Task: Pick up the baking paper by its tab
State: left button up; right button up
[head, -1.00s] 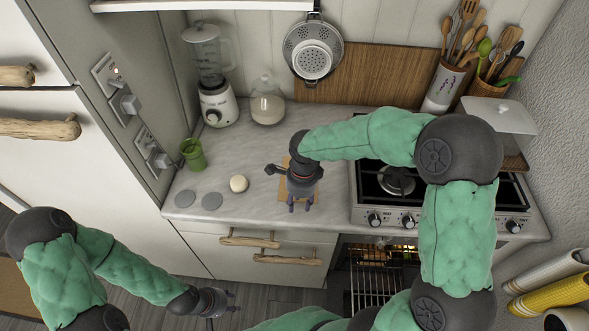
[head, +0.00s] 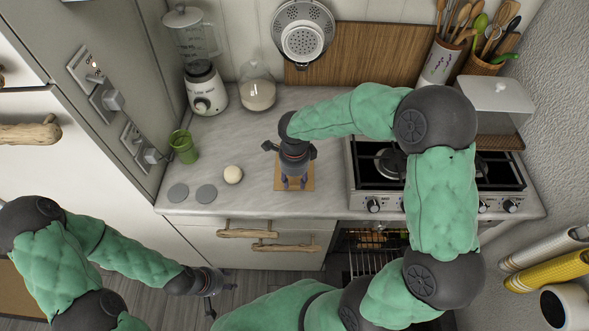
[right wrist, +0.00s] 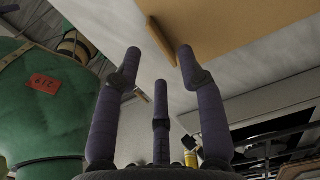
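The baking paper, a tan square sheet (head: 308,173), lies on the grey counter left of the stove, partly hidden by my right gripper. It is large at the top of the right wrist view (right wrist: 245,25). A darker brown strip (right wrist: 162,40) shows along its near side; I cannot tell whether this is the tab. My right gripper (head: 293,185) is over the sheet's front part in the head view. Its purple fingers (right wrist: 160,62) are spread and hold nothing. My left gripper (head: 220,300) is low in front of the drawers, its fingers apart and empty.
A pale dough ball (head: 232,175), two grey discs (head: 192,193) and a green jar (head: 184,147) stand left of the paper. The stove (head: 385,190) is close on the right. Drawers with driftwood handles (head: 285,247) are below the counter edge.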

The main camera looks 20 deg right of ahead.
aim_at(294, 191)
notch_tip(294, 191, down, 4)
jog(key=shift+w+f+b, duration=0.1)
jog(key=shift+b, duration=0.2)
grip_shut()
jog(key=shift+r, duration=0.25)
